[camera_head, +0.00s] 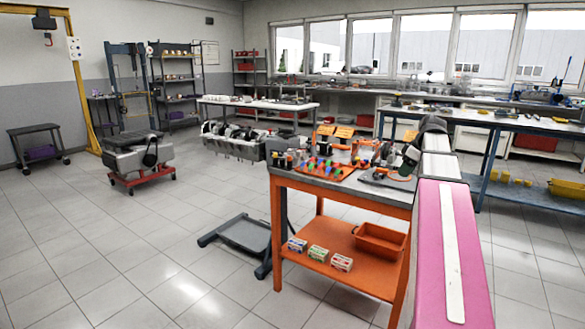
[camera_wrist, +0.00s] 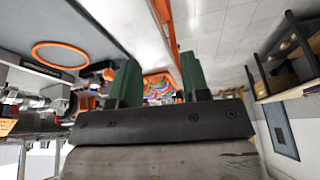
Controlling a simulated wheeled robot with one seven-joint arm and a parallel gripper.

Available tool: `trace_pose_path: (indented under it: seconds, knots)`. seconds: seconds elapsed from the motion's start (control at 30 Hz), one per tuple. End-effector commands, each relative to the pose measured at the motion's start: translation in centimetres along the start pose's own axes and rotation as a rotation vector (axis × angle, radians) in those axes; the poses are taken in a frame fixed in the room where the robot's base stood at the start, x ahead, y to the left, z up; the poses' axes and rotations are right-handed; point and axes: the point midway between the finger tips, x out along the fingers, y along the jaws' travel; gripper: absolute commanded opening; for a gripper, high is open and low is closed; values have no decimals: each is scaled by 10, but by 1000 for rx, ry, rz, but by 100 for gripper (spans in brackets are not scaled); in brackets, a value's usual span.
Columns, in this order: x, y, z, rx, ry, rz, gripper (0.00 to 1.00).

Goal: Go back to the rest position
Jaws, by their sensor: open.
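My gripper (camera_head: 408,160) is over the right end of the orange workbench (camera_head: 340,190), its green fingers angled down and to the left. In the wrist view, the two green fingers of my gripper (camera_wrist: 160,75) stand apart with nothing between them. A board with several coloured parts (camera_head: 325,170) lies on the bench top to the left of the gripper. I cannot tell the exact height of the fingers above the bench. The wrist view is strongly tilted.
An engine block on a stand (camera_head: 235,140) is left of the bench. An orange bin (camera_head: 380,240) and small boxes (camera_head: 318,253) sit on the lower shelf. A blue-legged table (camera_head: 490,120) stands at right. Open tiled floor (camera_head: 120,250) lies at left.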

Motion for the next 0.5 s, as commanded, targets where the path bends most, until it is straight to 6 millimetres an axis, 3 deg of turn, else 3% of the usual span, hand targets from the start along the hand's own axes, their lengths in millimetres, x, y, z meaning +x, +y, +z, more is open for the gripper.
trace_pose_path:
  seconds: [0.27, 0.37, 0.5]
  knots:
    - [58, -20, 2, 111, -38, -6, 43]
    - [88, -32, 3, 170, -61, -6, 43]
    - [142, -57, 8, 278, -103, -1, 43]
